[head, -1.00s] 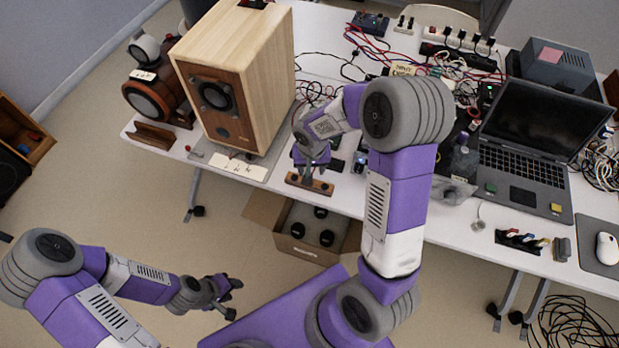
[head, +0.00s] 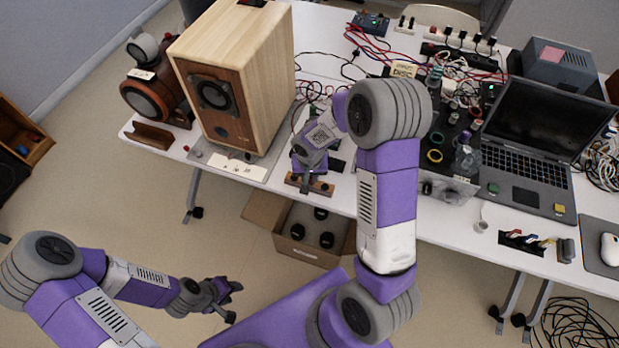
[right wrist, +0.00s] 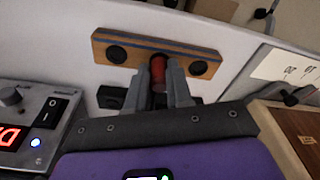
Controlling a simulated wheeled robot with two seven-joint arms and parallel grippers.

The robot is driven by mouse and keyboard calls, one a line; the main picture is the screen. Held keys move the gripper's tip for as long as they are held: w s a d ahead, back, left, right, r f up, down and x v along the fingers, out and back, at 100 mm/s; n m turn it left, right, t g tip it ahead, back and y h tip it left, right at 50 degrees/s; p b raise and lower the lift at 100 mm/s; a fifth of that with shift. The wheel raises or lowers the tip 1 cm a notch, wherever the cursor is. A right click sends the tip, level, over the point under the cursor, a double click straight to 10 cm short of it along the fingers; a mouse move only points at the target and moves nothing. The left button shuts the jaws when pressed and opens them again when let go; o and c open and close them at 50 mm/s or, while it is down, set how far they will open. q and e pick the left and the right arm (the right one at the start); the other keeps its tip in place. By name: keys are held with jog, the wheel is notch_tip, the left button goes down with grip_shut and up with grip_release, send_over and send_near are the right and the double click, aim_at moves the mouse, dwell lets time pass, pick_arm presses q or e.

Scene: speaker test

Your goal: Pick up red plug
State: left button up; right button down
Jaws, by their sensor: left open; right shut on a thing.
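The red plug (right wrist: 158,70) shows in the right wrist view between the fingertips of my right gripper (right wrist: 165,85), which is shut on it. It is upright at the middle of a wooden block with dark round holes (right wrist: 115,54); I cannot tell whether it is still seated there. In the head view my right gripper (head: 306,178) is over the same block (head: 322,188) near the table's front edge, and the plug is hidden. My left gripper (head: 232,300) is open and empty, low over the floor, away from the table.
The wooden speaker (head: 262,75) stands close left of my right gripper. A cardboard box (head: 262,212) with dark round parts is below the table edge. A power supply (right wrist: 28,125) with a red display is close by. A laptop (head: 535,130) and cables crowd the right side.

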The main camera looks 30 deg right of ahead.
notch_tip(320, 180, up, 10)
jog(key=p, duration=0.2)
jog(key=shift+p, duration=0.35)
dwell(0.3)
notch_tip(320, 180, up, 36)
jog(key=p, duration=2.6)
jog(key=shift+f, duration=0.2)
